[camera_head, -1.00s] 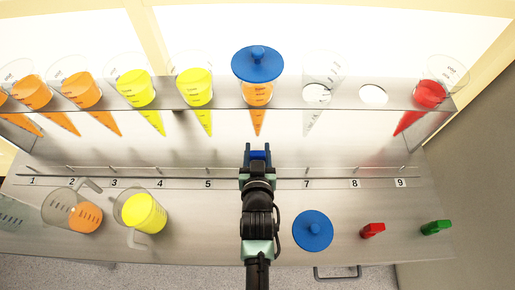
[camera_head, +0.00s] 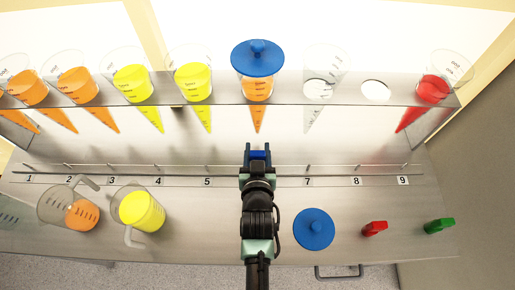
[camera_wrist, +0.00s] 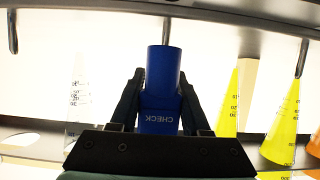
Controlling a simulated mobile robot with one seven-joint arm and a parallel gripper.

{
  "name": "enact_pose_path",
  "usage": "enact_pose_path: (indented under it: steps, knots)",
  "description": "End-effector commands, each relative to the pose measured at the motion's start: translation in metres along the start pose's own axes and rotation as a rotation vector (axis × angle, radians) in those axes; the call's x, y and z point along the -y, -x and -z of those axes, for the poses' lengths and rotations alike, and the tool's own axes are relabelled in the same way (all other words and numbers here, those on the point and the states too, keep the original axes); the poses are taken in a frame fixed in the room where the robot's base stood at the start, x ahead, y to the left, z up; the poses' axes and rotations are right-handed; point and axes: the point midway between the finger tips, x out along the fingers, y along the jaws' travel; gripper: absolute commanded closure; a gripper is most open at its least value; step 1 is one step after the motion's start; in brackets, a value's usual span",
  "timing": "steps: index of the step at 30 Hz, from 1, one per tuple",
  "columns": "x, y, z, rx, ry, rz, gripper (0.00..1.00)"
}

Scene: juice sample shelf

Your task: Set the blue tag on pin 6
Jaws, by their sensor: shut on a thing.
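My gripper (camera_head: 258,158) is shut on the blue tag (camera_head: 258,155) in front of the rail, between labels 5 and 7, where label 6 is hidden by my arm. In the wrist view, the blue tag (camera_wrist: 160,85) sits between both fingers, with the word CHECK upside down on its face and a round blue top. A metal pin (camera_wrist: 166,30) lines up with that top. I cannot tell whether the pin enters the tag or lies beyond it.
Cone beakers of orange, yellow and red juice hang in the upper shelf (camera_head: 280,92). Below stand two jugs (camera_head: 142,212) (camera_head: 82,213) at left, and a blue lid (camera_head: 314,229), a red tag (camera_head: 374,229) and a green tag (camera_head: 439,226) at right.

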Motion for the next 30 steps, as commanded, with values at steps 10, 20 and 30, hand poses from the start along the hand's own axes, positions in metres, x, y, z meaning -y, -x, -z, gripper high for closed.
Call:
enact_pose_path:
  steps: [10,20,30]
  knots:
    - [0.0,0.0,-0.001,0.0,0.0,0.0,1.0]
    - [0.0,-0.003,-0.008,0.0,0.0,0.0,1.0]
    - [0.0,-0.005,-0.013,0.0,0.0,0.0,1.0]
